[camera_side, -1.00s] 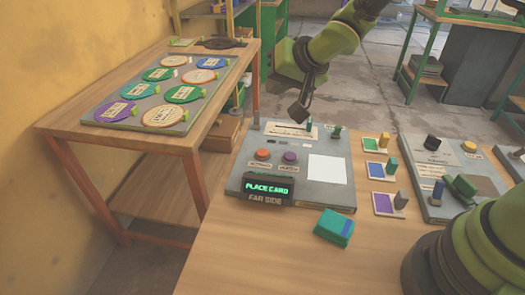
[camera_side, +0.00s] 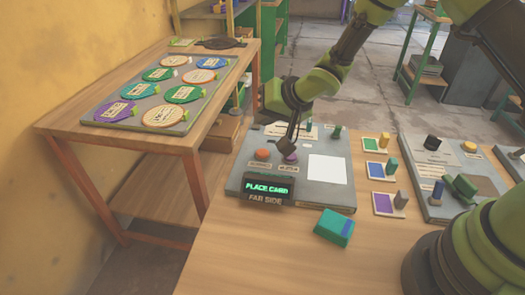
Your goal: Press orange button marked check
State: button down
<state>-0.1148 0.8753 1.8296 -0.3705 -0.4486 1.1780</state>
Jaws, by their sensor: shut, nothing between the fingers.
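The orange button (camera_side: 262,154) sits on the left part of the grey panel (camera_side: 238,176). A label too small to read is below it. A purple button (camera_side: 290,157) is to its right, partly hidden by my gripper. My gripper (camera_side: 285,148) is shut and empty, pointing down over the panel. Its tip appears at or just above the purple button, to the right of the orange one; I cannot tell if it touches. The display (camera_side: 268,188) at the panel's front reads "PLACE CARD" in green, with "FAR SIDE" below it.
A white square (camera_side: 328,168) lies on the panel's right side. A teal block (camera_side: 335,228) lies in front. Coloured cards with small blocks (camera_side: 382,172) and another grey panel (camera_side: 440,160) stand to the right. A board of round plates (camera_side: 165,90) is on the left table.

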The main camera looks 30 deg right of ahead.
aim_at(265, 151)
jog(key=shift+f, duration=2.85)
jog(key=shift+f, duration=0.15)
jog(key=shift+f, duration=0.25)
jog(key=shift+f, duration=0.4)
dwell(0.5)
jog(key=shift+r, duration=0.8)
jog(key=shift+r, duration=2.55)
